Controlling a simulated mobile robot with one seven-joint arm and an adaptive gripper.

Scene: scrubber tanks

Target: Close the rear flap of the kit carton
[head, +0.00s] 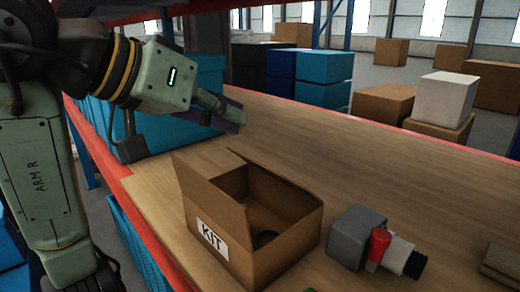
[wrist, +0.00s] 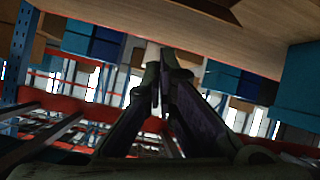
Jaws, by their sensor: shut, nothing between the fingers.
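The open kit carton (head: 282,235), brown with a white KIT label (head: 212,239), stands on the wooden bench. A flap (head: 207,187) stands up along its left side, leaning a little outward. The far side of the carton is partly hidden, so I cannot tell every flap's position. My gripper (head: 236,120) is beyond the carton, above the bench, apart from it and empty. In the wrist view its fingers (wrist: 163,65) come together at the tips.
A grey block with a red part and black nozzle (head: 372,240) stands right of the carton. A brown object (head: 502,264) is at the right edge. A blue bin (head: 182,125) is beside my arm. Wooden bench top (head: 370,150) behind the carton is clear.

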